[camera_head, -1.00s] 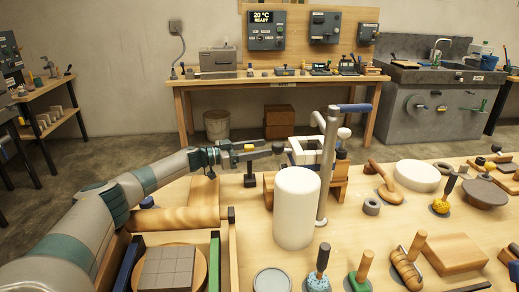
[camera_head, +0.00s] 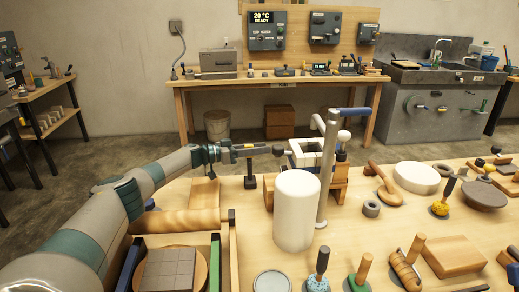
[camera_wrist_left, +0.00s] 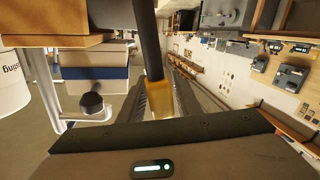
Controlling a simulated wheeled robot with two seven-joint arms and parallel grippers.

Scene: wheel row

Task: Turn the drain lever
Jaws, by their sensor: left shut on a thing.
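My left gripper (camera_head: 238,151) reaches in from the left above the wooden bench. It is shut on a dark rod with a yellow end (camera_wrist_left: 158,97), which shows between the fingers in the left wrist view. I cannot tell whether the held rod is the drain lever. My right gripper is not in view.
A white cylinder (camera_head: 296,212) and a grey post with a blue handle (camera_head: 349,111) stand right of my left gripper. Many tools cover the bench's right side. A wooden tray (camera_head: 233,262) is at the lower left.

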